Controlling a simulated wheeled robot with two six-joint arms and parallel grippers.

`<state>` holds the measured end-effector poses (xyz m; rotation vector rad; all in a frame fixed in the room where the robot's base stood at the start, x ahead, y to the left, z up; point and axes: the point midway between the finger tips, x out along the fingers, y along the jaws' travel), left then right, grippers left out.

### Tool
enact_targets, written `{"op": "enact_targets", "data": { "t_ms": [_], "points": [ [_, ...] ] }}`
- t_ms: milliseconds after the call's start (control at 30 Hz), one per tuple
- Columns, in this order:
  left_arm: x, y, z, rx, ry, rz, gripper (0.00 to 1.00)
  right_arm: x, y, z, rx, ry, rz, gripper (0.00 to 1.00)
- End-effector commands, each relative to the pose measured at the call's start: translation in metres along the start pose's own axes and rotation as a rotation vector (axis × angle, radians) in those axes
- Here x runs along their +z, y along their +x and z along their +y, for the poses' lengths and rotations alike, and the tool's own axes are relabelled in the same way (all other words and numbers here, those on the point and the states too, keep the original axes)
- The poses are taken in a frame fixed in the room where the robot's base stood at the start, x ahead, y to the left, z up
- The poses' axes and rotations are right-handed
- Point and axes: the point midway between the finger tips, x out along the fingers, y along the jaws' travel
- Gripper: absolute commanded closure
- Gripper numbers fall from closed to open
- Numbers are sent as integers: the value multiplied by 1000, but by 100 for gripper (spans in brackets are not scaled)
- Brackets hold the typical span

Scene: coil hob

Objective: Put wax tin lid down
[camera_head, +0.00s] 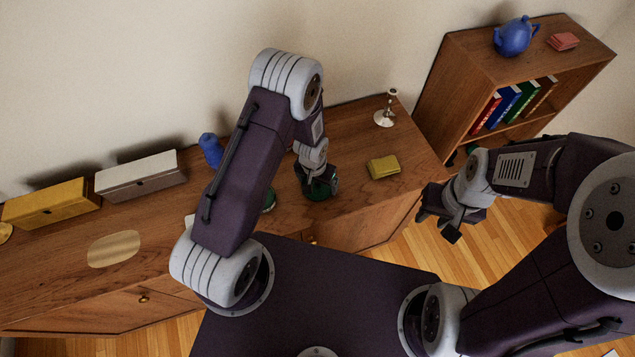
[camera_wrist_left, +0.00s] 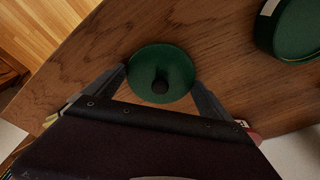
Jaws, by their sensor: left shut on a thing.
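The green round wax tin lid (camera_wrist_left: 175,66) with a dark knob sits between the two fingers of my left gripper (camera_head: 318,187), which is shut on it. In the head view they are over the front right part of the wooden cabinet top; I cannot tell whether the lid touches the wood. A round green tin (camera_wrist_left: 294,30) stands apart from the lid at the upper right of the left wrist view. In the head view it is mostly hidden behind my left arm. My right gripper (camera_head: 441,222) is open and empty, off the cabinet's right end.
A yellow box (camera_head: 384,167) and a metal candlestick (camera_head: 386,109) stand right of my left gripper. A blue object (camera_head: 211,150), a white-topped box (camera_head: 141,177), a yellow box (camera_head: 50,203) and a flat tan oval (camera_head: 114,249) are to the left. A bookshelf (camera_head: 480,62) stands at the right.

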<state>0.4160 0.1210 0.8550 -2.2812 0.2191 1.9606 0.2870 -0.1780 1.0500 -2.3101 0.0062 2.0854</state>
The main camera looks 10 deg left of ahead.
Motion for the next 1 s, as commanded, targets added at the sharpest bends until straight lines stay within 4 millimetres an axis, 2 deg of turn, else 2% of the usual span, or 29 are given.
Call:
{"op": "enact_targets", "data": {
  "t_ms": [133, 167, 400, 533, 633, 1000],
  "points": [
    [1, 5, 0, 0, 0, -1, 44, 0, 5, 0, 0, 0, 0, 64],
    [1, 3, 0, 0, 0, -1, 0, 0, 3, 0, 0, 0, 0, 64],
    [0, 1, 0, 0, -1, -1, 0, 0, 2, 0, 0, 0, 0, 64],
    [-1, -11, 0, 0, -2, 0, 0, -1, -7, 0, 0, 0, 0, 64],
    [-1, -32, 0, 0, -1, 1, 0, -2, -18, 0, 0, 0, 0, 64],
    [-1, -103, 0, 0, -1, 4, 0, -1, -11, 0, 0, 0, 0, 64]
  ]
}}
